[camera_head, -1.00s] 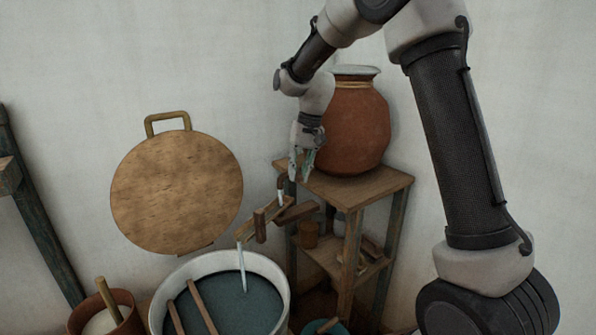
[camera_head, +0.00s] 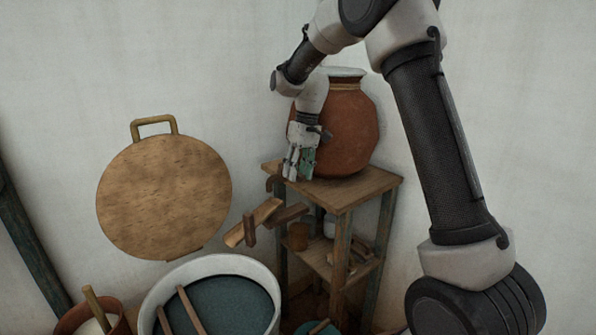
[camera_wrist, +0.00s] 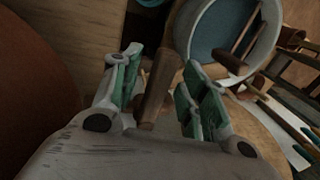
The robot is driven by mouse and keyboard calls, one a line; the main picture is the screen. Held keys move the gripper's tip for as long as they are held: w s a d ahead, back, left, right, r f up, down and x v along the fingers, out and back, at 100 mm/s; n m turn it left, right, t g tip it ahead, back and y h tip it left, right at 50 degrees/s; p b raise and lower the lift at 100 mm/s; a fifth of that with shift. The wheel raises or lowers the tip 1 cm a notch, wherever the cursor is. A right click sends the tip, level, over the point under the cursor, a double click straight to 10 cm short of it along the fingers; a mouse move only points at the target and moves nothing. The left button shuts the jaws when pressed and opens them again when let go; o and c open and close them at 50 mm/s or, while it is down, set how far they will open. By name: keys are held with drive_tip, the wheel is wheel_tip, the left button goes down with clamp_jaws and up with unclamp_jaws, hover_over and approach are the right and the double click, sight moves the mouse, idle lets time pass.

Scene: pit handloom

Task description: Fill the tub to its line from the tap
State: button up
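The round tub (camera_head: 272,290) stands at the bottom of the head view, with a pale rim and dark blue-green water (camera_head: 235,306). I cannot make out its line. It also shows at the top of the wrist view (camera_wrist: 267,45). The tap's dark spout (camera_head: 271,184) juts from the stand below the clay jar (camera_head: 352,130). No water runs from it. A wooden chute (camera_head: 252,223) slopes between spout and tub. My gripper (camera_head: 299,166) is beside the jar, just above the spout. In the wrist view its green-padded fingers (camera_wrist: 164,82) are apart, with a brown wooden piece visible between them.
The jar rests on a wooden stand (camera_head: 345,190) with small items on its lower shelf. A round wooden board (camera_head: 165,197) hangs on the wall. Sticks (camera_head: 190,310) lie across the tub. A brown pot (camera_head: 88,320) with a handle stands at the lower left.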

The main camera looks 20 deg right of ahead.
wheel_tip(320, 180, up, 12)
drive_tip(key=d, duration=0.2)
drive_tip(key=shift+w, duration=0.45)
drive_tip(key=shift+f, duration=0.1)
drive_tip(key=s+d+m+t+h, duration=0.1)
drive_tip(key=s+d, duration=0.5)
drive_tip(key=s, duration=1.1)
drive_tip(key=s+d+f+m+t+h, duration=0.1)
drive_tip(key=s+d+m+t, duration=0.2)
drive_tip(key=s, duration=1.5)
drive_tip(key=d+t, duration=0.1)
drive_tip(key=d, duration=0.2)
drive_tip(key=shift+s+m, duration=0.3)
drive_tip(key=shift+d, duration=0.1)
